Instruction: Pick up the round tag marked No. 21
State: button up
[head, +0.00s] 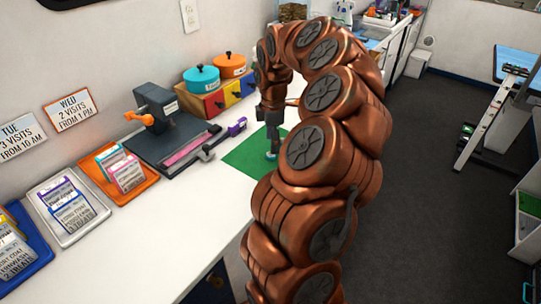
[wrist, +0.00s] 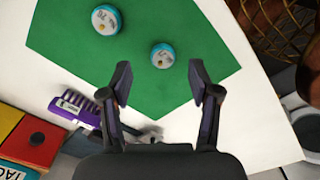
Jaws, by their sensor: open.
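Two round tags with blue rims and pale printed faces lie on a green mat (head: 243,155). In the wrist view one tag (wrist: 162,56) is just beyond my open fingertips, roughly centred between them. The other tag (wrist: 106,19) is farther off, up and left. The print on both is too small to read surely, so I cannot tell which is No. 21. My gripper (wrist: 160,82) is open and empty above the mat (wrist: 60,30). In the head view my gripper (head: 271,143) points down over the mat, and a bit of blue tag (head: 270,156) shows at its tip.
A purple brush (wrist: 76,106) lies beside the mat, near a small coloured drawer box (head: 216,102). Blue and orange pots (head: 202,78) stand on the box. A dark grey stand (head: 160,110) and card trays (head: 118,170) are to the left. The white counter (head: 170,225) is clear in front.

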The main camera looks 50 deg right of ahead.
aim_at(271, 156)
jog(key=f, duration=0.2)
jog(key=f+p, duration=0.1)
jog(key=f, duration=0.1)
jog(key=shift+a, duration=0.35)
jog(key=c, duration=0.9)
jog(key=shift+c, duration=0.2)
